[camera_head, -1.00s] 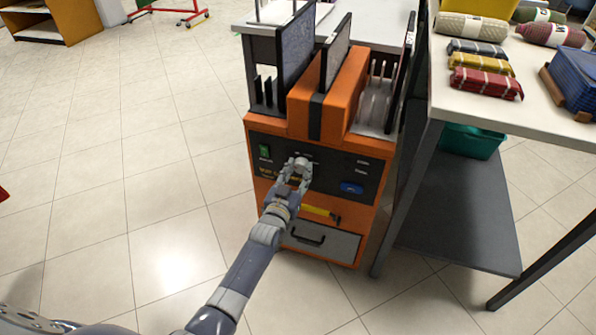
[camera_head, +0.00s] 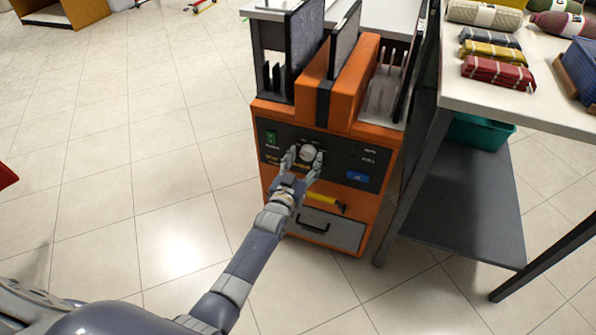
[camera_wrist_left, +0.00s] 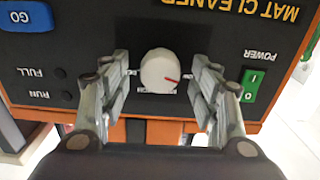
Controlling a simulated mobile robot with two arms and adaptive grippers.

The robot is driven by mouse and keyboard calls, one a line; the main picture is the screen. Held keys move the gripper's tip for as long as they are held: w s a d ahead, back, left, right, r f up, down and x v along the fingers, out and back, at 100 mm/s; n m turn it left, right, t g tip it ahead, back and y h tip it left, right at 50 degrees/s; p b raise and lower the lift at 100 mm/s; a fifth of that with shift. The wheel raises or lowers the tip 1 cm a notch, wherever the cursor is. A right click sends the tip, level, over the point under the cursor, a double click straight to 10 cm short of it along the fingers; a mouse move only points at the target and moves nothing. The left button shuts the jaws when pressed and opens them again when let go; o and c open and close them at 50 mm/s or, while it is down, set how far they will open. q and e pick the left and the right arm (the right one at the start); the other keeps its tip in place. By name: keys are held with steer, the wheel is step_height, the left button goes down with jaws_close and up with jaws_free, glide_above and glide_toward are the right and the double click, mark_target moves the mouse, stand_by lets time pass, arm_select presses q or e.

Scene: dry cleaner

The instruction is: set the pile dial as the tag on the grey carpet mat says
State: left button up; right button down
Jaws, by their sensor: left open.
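The pile dial is a round white knob (camera_head: 307,152) with a red pointer line on the dark front panel of the orange mat cleaner (camera_head: 270,110). In the left wrist view the panel is upside down, and the dial's (camera_wrist_left: 158,71) red line points right and slightly down. My left gripper (camera_head: 303,161) is open, with one finger on each side of the dial. In the wrist view gaps show between the fingers and the knob. My right gripper is not in view.
The panel also has a green power switch (camera_wrist_left: 251,86) and a blue GO button (camera_head: 357,177). A white table (camera_head: 470,90) with rolled and folded textiles stands at right. Open tiled floor lies left.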

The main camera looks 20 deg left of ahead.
arm_select(q)
steer(key=s, duration=1.1)
steer(key=shift+s+a, duration=0.25)
steer(key=shift+s, duration=0.05)
steer(key=shift+f, duration=0.1)
